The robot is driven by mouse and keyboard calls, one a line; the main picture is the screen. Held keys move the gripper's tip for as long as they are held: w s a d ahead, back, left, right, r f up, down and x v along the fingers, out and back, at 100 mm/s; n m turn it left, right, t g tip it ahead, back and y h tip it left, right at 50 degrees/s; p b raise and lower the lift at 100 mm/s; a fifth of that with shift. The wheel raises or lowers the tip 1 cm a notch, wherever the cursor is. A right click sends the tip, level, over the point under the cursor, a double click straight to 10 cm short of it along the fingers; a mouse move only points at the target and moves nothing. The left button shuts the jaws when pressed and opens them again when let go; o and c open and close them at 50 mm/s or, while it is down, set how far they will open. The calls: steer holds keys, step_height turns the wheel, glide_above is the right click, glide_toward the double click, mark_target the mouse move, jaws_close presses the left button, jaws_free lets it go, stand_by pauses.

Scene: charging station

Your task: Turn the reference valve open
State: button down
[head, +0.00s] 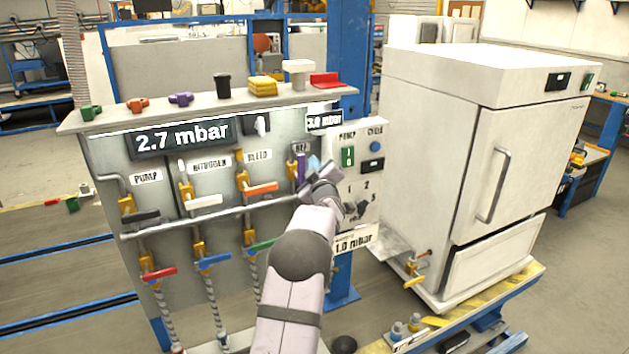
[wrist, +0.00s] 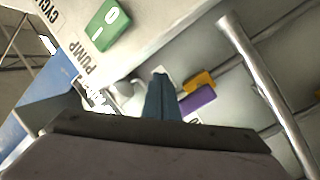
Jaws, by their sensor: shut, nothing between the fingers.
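The reference valve has a purple handle (head: 301,168) that stands upright below a partly hidden label at the right end of the valve panel. In the wrist view the purple handle (wrist: 198,100) shows beside a yellow valve body (wrist: 199,81). My gripper (head: 314,164) is just right of the handle in the head view. Its blue fingers (wrist: 160,96) are shut together with nothing between them. I cannot tell whether they touch the handle. My wrist and arm hide part of the panel's lower right.
Left of the reference valve are pump, nitrogen (head: 204,201) and bleed (head: 261,188) valves with handles across. A control box (head: 359,165) with a green pump switch (wrist: 108,25) stands close on the right. A pipe (wrist: 262,80) crosses the wrist view. A white oven (head: 440,150) stands further right.

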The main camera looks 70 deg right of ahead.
steer(key=shift+s+d+f, duration=0.3)
steer(key=shift+f, duration=0.1)
steer(key=b+v, duration=0.6)
steer(key=v, duration=0.4)
stand_by(0.5)
stand_by(0.4)
